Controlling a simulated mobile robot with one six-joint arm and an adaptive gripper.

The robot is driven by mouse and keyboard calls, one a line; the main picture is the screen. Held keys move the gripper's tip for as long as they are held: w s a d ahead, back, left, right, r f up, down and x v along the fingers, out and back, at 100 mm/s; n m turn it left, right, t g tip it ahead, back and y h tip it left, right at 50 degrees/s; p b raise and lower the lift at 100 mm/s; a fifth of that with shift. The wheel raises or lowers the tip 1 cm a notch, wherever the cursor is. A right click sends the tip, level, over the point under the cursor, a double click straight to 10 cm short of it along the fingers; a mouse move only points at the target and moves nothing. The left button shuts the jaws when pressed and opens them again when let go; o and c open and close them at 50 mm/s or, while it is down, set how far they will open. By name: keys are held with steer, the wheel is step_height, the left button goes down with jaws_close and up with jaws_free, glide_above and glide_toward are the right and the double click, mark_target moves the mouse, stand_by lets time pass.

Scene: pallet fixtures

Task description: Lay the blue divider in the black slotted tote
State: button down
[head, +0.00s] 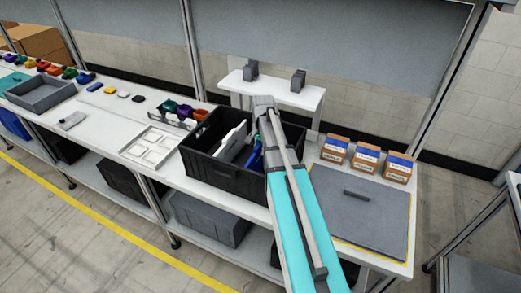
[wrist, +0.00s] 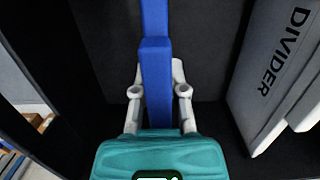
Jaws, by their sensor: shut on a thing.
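The black tote (head: 208,172) stands on the white bench, open at the top. Its dark inner walls and floor fill much of the wrist view (wrist: 105,50). The blue divider (wrist: 155,60) is between the fingers of my gripper (wrist: 158,80), which is shut on it. It runs away from the fingers toward the top of the wrist view. In the head view a small part of the blue divider (head: 254,156) shows inside the tote beside my arm, which hides the rest. Whether it touches the tote floor or sits in a slot cannot be told.
A light grey panel marked DIVIDER (wrist: 275,65) leans in the tote, right of my gripper in the wrist view. A white compartment tray (head: 152,147) is left of the tote. A grey mat (head: 362,215) and small cardboard boxes (head: 367,158) are to the right.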

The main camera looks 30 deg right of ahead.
steer(key=shift+f, duration=0.25)
stand_by(0.5)
steer(key=c, duration=0.6)
jaws_free()
steer(key=shift+r, duration=0.1)
